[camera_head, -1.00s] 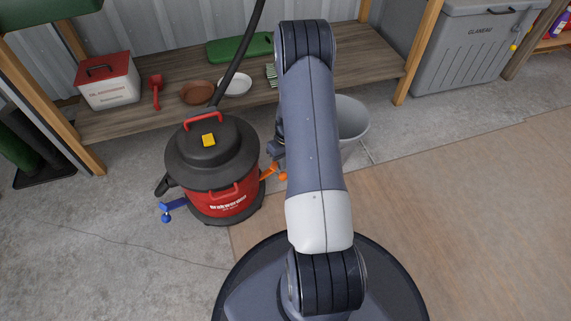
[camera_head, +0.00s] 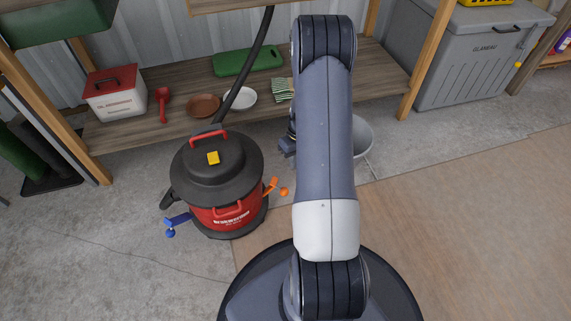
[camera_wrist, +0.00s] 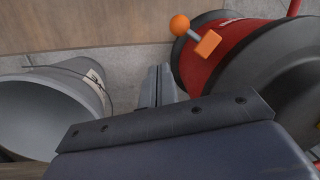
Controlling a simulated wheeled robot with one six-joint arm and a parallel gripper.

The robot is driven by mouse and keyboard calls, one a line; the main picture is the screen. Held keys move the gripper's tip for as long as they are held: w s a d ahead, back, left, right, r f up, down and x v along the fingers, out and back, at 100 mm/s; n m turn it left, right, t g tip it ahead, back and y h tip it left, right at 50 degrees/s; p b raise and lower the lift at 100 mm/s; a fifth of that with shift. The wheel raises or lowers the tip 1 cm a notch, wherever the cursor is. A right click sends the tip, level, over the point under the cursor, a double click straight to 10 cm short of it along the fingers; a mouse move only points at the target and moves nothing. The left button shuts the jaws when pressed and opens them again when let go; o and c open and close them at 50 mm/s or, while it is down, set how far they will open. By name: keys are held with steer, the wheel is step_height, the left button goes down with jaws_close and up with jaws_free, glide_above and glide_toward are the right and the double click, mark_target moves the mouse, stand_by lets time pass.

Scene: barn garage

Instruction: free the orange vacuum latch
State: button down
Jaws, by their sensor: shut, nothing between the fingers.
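The red and black vacuum (camera_head: 225,195) stands on the concrete floor. The orange latch (camera_head: 269,188), with a round knob on its end, sticks out from its right side. In the wrist view, the latch (camera_wrist: 207,43) and its knob show at the top, beyond my fingertips and to their right. My gripper (camera_wrist: 158,75) is shut and empty, its fingers apart from the latch. In the head view, only part of my gripper (camera_head: 287,147) shows beside my arm, behind and right of the latch. A blue latch (camera_head: 175,222) is on the vacuum's left side.
A grey bucket (camera_head: 361,138) stands right of my arm; the bucket (camera_wrist: 40,115) fills the left of the wrist view. A wooden shelf (camera_head: 130,132) runs behind the vacuum. A grey chest (camera_head: 460,75) is back right. The floor at right is clear.

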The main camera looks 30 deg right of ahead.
steer(key=shift+s+d+r+p, duration=0.1)
steer(key=shift+s+d+r, duration=0.15)
steer(key=shift+r, duration=0.2)
steer(key=shift+s+d+r+p, duration=0.15)
steer(key=shift+d+r, duration=0.15)
steer(key=shift+r, duration=0.15)
steer(key=shift+s+d+r+p, duration=0.1)
steer(key=shift+s+d+r, duration=0.15)
steer(key=shift+r, duration=0.2)
